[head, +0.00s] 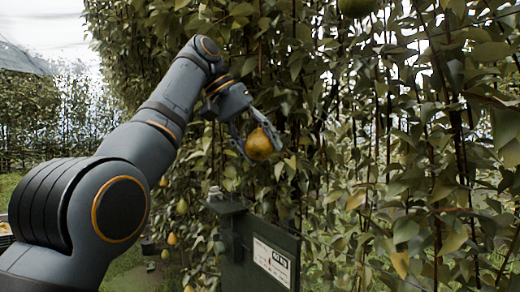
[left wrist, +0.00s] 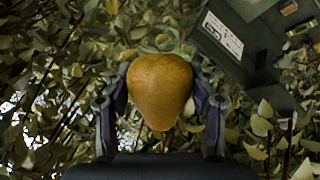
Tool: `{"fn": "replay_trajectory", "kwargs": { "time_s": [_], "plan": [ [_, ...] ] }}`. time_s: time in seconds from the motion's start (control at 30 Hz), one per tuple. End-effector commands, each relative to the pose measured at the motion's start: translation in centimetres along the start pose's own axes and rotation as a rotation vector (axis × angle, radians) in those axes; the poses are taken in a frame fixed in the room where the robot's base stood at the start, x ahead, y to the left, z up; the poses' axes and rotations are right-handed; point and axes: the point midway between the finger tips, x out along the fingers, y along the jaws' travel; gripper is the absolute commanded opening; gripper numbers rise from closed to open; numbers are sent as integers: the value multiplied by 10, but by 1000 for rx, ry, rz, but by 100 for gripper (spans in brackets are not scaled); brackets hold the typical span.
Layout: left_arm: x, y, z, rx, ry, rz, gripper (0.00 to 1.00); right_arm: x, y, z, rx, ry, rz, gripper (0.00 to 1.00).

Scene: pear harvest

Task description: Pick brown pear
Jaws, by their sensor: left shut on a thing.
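A brown-orange pear (head: 259,145) is between the fingers of my left gripper (head: 256,138) in the head view, in front of the leafy wall of foliage. In the left wrist view the pear (left wrist: 159,88) fills the space between the two fingers of my left gripper (left wrist: 162,100), one finger against each side. The gripper is shut on it. Whether a stem still joins it to a branch cannot be seen. My right gripper is in neither view.
A dark green box-like thing with a white label (head: 260,250) stands below the gripper, and its label also shows in the left wrist view (left wrist: 222,34). Several yellowish pears (head: 172,239) hang lower left. Dense leaves surround the gripper.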

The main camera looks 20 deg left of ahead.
Motion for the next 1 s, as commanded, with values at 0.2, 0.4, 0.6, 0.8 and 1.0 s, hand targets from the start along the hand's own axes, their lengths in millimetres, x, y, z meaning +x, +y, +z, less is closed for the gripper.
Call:
{"fn": "replay_trajectory", "kwargs": {
  "time_s": [0.2,0.4,0.6,0.8,1.0],
  "plan": [
    [4,-1,6,23,33,-8,20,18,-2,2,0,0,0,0],
    [2,2,14,64,97,-25,20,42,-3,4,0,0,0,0],
    [0,6,22,110,163,-44,20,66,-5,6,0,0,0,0],
    [-2,10,30,156,233,-64,20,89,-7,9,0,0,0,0],
    [-4,14,39,206,308,-84,20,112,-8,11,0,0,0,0]
  ]
}}
